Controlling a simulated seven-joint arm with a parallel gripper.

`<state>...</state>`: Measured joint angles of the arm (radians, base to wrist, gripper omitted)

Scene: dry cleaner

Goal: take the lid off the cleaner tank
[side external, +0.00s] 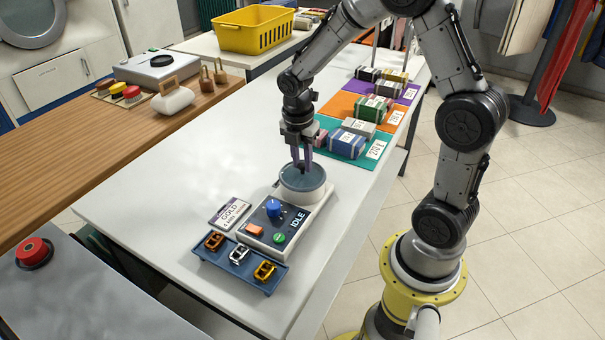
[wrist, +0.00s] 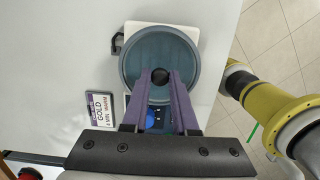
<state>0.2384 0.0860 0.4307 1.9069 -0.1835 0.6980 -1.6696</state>
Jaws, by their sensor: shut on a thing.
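The cleaner tank (side external: 303,198) is a round pale vessel at the back of a control unit on the white table. Its blue-grey translucent lid (side external: 290,180) lies over the top, and it also shows in the wrist view (wrist: 136,62). A black round knob (wrist: 160,76) stands at the lid's centre. My gripper (side external: 302,168) points down over the lid, its purple fingers shut on the knob, as the wrist view shows (wrist: 160,80). The lid appears to sit on the tank; I cannot tell whether there is a gap.
The control unit (side external: 262,237) has a blue dial, buttons and an IDLE label. A blue tray (side external: 225,262) with several buckles lies in front, beside a GOLD card (side external: 230,213). Wrapped bundles on coloured mats (side external: 336,142) stand behind. The table's left is clear.

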